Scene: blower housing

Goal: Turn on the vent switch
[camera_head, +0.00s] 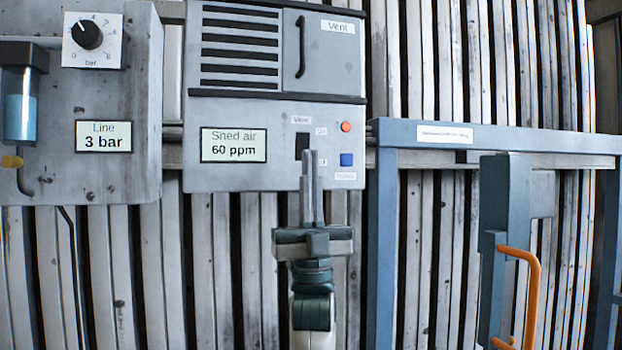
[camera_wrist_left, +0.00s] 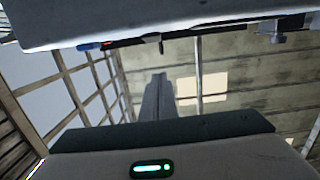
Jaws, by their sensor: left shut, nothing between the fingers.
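The vent switch (camera_head: 302,146) is a black rocker on the lower front of the grey vent box (camera_head: 240,110), under a small "Vent" label. The left wrist view shows the shut fingers (camera_wrist_left: 157,90) below the box's underside (camera_wrist_left: 150,22). The switch is not clear there. My right gripper is not in view.
A "Line 3 bar" panel (camera_head: 105,110) with a dial (camera_head: 87,35) and a blue-filled bowl (camera_head: 20,105) stands at the left. A blue frame (camera_head: 383,230) and an orange handle (camera_head: 533,290) are at the right. A corrugated wall (camera_head: 430,230) is behind.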

